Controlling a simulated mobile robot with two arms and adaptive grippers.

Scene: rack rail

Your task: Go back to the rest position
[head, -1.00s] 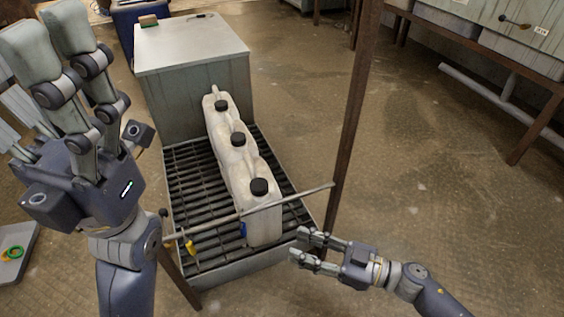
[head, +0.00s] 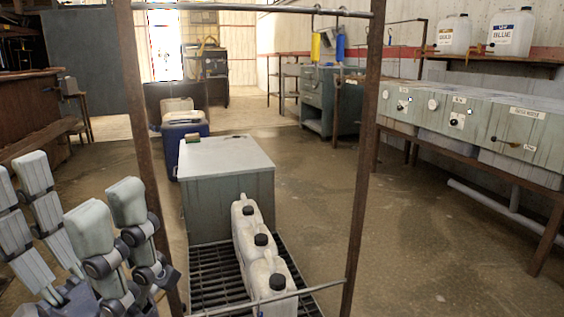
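My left gripper (head: 66,188) is upright at the lower left of the head view, with its fingers spread and nothing between them. It is left of the rack's left brown post (head: 145,120), and one finger overlaps that post in the picture. My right gripper is out of view. Three white jugs with black caps (head: 263,264) stand in a row on the dark slatted grate (head: 212,278). A thin metal rail (head: 305,291) crosses in front of them, low between the posts.
A grey cabinet (head: 228,190) stands behind the grate, with a blue bin (head: 185,138) beyond it. The right post (head: 362,150) and top bar (head: 250,9) frame the rack. A long bench (head: 470,125) lines the right wall. Open floor (head: 430,240) lies between.

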